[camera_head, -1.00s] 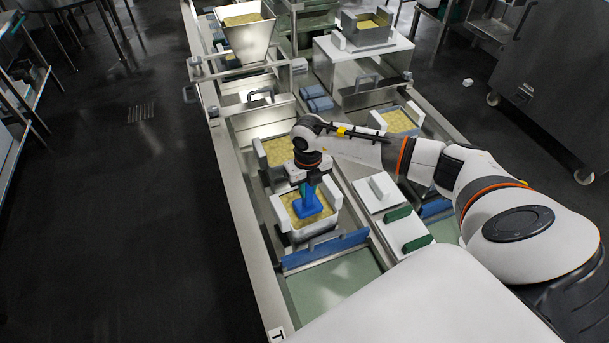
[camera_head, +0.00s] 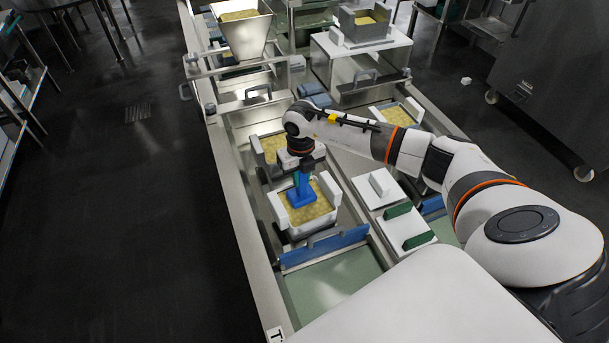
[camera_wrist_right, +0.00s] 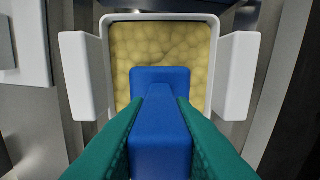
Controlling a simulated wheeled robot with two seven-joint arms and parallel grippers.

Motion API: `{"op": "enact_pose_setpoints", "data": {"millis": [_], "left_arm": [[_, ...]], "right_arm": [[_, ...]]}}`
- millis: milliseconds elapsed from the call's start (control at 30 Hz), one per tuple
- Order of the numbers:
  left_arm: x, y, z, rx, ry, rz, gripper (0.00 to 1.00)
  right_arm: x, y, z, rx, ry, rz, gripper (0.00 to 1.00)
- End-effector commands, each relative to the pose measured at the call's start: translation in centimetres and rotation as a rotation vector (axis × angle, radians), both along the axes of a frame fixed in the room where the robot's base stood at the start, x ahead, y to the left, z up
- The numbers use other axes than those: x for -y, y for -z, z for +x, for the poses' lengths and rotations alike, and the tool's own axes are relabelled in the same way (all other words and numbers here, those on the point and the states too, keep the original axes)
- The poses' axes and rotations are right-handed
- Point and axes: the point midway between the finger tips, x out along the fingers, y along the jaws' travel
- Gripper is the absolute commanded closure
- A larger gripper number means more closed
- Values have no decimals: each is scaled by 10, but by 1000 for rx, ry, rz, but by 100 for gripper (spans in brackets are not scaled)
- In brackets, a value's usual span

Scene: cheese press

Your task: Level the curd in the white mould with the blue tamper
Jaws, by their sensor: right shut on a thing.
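The white mould (camera_head: 297,232) stands in the near left part of the line, filled with yellow lumpy curd (camera_head: 318,207). It also shows in the right wrist view (camera_wrist_right: 234,78), with the curd (camera_wrist_right: 160,45) bare beyond the tamper. My right gripper (camera_head: 302,172) is shut on the handle of the blue tamper (camera_head: 302,196), its green fingers on both sides of it in the wrist view (camera_wrist_right: 158,125). The tamper's flat foot is over the left part of the curd in the head view; I cannot tell whether it presses on it. My left gripper is not in view.
A blue divider (camera_head: 322,247) stands just in front of the mould. Other filled moulds (camera_head: 268,148) (camera_head: 398,114) stand behind. A steel hopper (camera_head: 243,35) is at the back left.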

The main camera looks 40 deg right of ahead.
Motion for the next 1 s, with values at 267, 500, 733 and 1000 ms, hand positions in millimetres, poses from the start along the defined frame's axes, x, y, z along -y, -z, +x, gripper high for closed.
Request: {"op": "enact_pose_setpoints", "data": {"millis": [267,500,733,1000], "left_arm": [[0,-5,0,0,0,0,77],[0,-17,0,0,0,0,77],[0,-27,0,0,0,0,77],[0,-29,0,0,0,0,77]], "right_arm": [[0,-1,-4,-3,-1,-2,100],[-2,-2,-22,-5,-1,-1,100],[-5,-2,-37,-4,-1,-2,100],[-6,-1,-42,-2,0,-1,100]]}}
